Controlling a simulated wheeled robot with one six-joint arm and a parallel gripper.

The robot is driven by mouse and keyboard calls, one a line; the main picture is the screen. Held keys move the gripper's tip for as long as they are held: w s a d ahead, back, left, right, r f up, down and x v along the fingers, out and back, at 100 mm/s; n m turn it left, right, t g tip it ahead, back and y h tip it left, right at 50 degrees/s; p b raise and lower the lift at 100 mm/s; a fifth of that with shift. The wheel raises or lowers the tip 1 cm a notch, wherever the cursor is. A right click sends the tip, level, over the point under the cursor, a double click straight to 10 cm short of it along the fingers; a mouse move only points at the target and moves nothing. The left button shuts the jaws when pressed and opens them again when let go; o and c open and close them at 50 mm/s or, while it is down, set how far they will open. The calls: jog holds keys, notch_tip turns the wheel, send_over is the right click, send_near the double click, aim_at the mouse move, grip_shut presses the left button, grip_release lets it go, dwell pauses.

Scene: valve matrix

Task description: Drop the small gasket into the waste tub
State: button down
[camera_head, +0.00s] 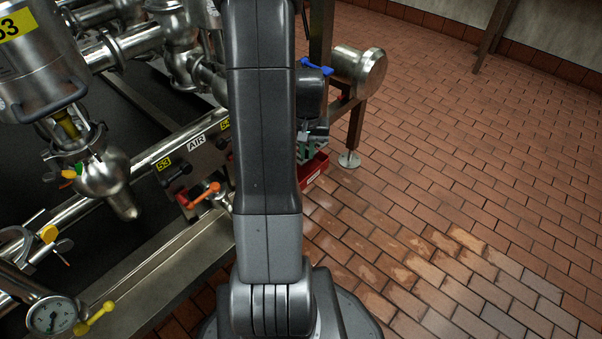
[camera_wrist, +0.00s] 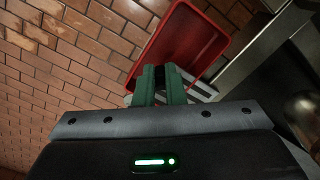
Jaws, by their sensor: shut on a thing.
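The red waste tub (camera_wrist: 213,22) lies below and ahead of my gripper in the wrist view, with its open inside facing the camera. In the head view only part of its red wall (camera_head: 315,173) shows, low beside the steel frame. My gripper (camera_wrist: 162,68) has its green fingers close together, and their tips overlap the tub's near part in the wrist view. In the head view the gripper (camera_head: 306,152) is partly hidden behind my arm, above the tub. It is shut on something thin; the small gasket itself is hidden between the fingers.
A pale slotted piece (camera_wrist: 200,92) lies by the tub's near edge. The steel pipe frame with an orange-handled valve (camera_head: 203,195) and a gauge (camera_head: 52,315) fills the left. A frame leg (camera_head: 354,135) stands close by. Brick floor (camera_head: 470,200) is open on the right.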

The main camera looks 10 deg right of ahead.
jog(key=c, duration=1.4)
grip_release()
jog(key=shift+c, duration=0.2)
notch_tip(320, 180, up, 12)
jog(key=p, duration=0.4)
notch_tip(320, 180, down, 12)
jog(key=b, duration=0.4)
notch_tip(320, 180, up, 3)
jog(key=p, duration=0.2)
jog(key=shift+r+p, duration=0.2)
jog(key=shift+p, duration=0.2)
jog(key=shift+r+p, duration=0.65)
jog(key=shift+r, duration=0.2)
